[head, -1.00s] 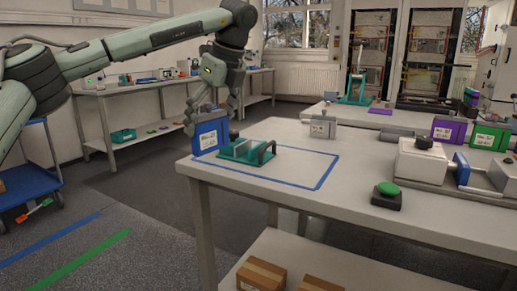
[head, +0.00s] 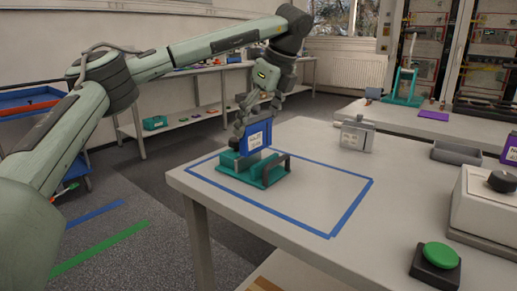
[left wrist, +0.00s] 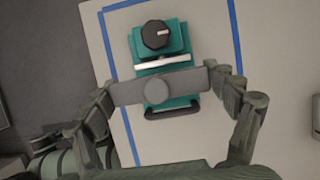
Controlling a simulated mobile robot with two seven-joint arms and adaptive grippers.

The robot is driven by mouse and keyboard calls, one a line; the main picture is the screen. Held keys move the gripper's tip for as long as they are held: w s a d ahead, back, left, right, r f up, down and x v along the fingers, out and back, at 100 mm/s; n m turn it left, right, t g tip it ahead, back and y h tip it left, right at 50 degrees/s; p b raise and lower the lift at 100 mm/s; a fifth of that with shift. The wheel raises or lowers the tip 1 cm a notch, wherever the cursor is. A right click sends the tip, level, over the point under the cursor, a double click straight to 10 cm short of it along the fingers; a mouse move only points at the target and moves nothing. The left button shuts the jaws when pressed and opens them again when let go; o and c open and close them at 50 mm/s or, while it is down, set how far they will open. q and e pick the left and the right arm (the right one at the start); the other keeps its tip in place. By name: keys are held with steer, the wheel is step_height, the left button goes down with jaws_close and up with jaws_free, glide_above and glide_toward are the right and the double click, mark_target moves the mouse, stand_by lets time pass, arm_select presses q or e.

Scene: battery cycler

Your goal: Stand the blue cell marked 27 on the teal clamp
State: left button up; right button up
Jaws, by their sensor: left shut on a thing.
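My left gripper (head: 254,113) is shut on the blue cell (head: 268,141), an upright block with a white label too small to read. It holds the cell over the teal clamp (head: 260,177), which lies on the table inside a blue tape outline. In the left wrist view the cell shows from above as a grey bar (left wrist: 190,84) between the fingers (left wrist: 165,88), across the middle of the teal clamp (left wrist: 178,37). The clamp has a black knob (left wrist: 155,34), a white bar and a dark handle. I cannot tell whether the cell's underside touches the clamp. My right gripper is out of view.
A grey cell (head: 356,137) stands behind the tape outline. A grey tray (head: 456,153), a white device with a black knob (head: 490,208) and a green button (head: 440,256) are to the right. The table inside the outline, right of the clamp, is clear.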

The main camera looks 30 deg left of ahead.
mark_target(260, 135)
arm_select(q)
steer(key=shift+f, duration=0.5)
step_height(260, 135, down, 4)
steer(key=shift+r, duration=0.1)
steer(key=shift+w+f, duration=0.1)
steer(key=shift+f, duration=0.15)
steer(key=shift+r, duration=0.1)
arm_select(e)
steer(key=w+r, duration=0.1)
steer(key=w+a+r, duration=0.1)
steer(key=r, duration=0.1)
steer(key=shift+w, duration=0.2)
arm_select(q)
steer(key=shift+b, duration=0.3)
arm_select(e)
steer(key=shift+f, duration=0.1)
arm_select(q)
steer(key=o, duration=1.3)
steer(key=shift+o, duration=0.2)
